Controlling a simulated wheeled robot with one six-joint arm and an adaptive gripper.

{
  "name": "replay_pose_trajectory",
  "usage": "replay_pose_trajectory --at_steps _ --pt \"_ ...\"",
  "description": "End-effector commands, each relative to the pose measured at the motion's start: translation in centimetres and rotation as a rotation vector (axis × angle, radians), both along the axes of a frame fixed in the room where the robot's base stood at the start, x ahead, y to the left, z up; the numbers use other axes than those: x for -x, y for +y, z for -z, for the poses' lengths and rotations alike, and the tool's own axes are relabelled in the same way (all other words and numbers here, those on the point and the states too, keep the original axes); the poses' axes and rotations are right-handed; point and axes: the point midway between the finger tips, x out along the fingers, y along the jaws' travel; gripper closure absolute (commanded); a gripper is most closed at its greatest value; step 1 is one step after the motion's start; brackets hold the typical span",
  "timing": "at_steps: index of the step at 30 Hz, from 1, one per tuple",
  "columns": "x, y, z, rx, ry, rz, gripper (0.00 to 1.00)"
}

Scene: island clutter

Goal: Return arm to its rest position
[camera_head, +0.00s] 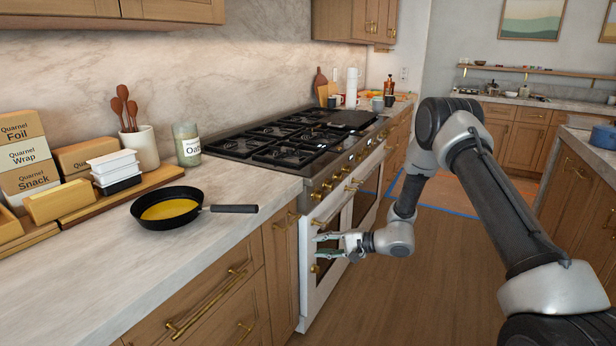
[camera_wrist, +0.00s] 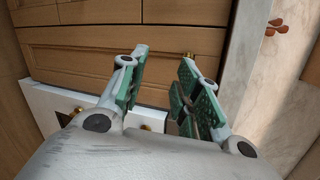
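My gripper (camera_head: 328,245) is at the end of my arm, in front of the white stove's oven front in the head view. It points left and is below counter height. In the wrist view my gripper (camera_wrist: 158,92) shows two green-padded fingers spread apart with nothing between them. Wooden drawer fronts (camera_wrist: 110,45) lie beyond the fingers. I see no object held. My arm's upper links cross the right side of the head view.
A black pan (camera_head: 168,218) with yellow contents sits on the marble counter (camera_head: 110,285), its handle pointing right. The stove (camera_head: 300,140) stands behind my gripper. Boxes and a utensil crock (camera_head: 142,147) are at the back left. The wooden floor (camera_head: 420,300) around my arm is clear.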

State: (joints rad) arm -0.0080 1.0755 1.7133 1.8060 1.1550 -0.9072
Motion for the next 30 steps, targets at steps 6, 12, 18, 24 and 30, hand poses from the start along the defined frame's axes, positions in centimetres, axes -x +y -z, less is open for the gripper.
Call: replay_pose_trajectory --at_steps 6,12,18,24,30 --pt "9.9 -2.5 -0.5 0.110 0.257 -0.216 0.68" --pt "17.1 -7.5 -6.0 0.307 0.365 -0.395 0.68" --pt "23.3 -14.5 -13.0 0.586 0.362 -0.515 0.68" --pt "28.1 -21.4 -19.4 0.878 0.268 -0.552 0.68" --pt "32.1 -26.9 -25.1 1.135 0.106 -0.528 0.68"
